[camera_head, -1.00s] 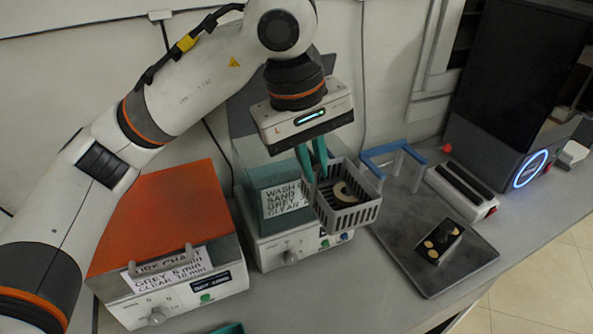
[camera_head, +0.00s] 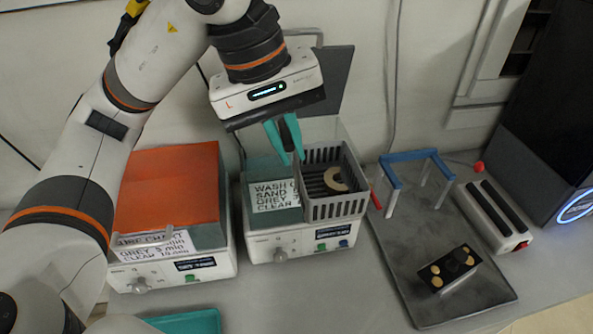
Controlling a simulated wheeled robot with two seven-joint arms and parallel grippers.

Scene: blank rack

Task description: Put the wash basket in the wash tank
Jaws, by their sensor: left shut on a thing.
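The grey slotted wash basket (camera_head: 337,208) holds a beige curved part (camera_head: 335,180). My left gripper (camera_head: 290,155) reaches down with teal fingers shut at the basket's left rear side, holding it. The wash tank (camera_head: 262,225) has a label reading wash, sand, grey, clear, and a dark panel (camera_head: 333,75) stands up behind it. The basket overlaps the tank's right part in the picture and hides some of it. I cannot tell how high the basket is above the tank's opening. My right gripper does not show.
An orange-topped box (camera_head: 168,190) stands left of the tank. Right of the tank, a grey tray (camera_head: 420,250) carries a blue-topped stand (camera_head: 412,155) and a dark block with tan discs (camera_head: 449,269). A teal item (camera_head: 185,322) lies at the front edge.

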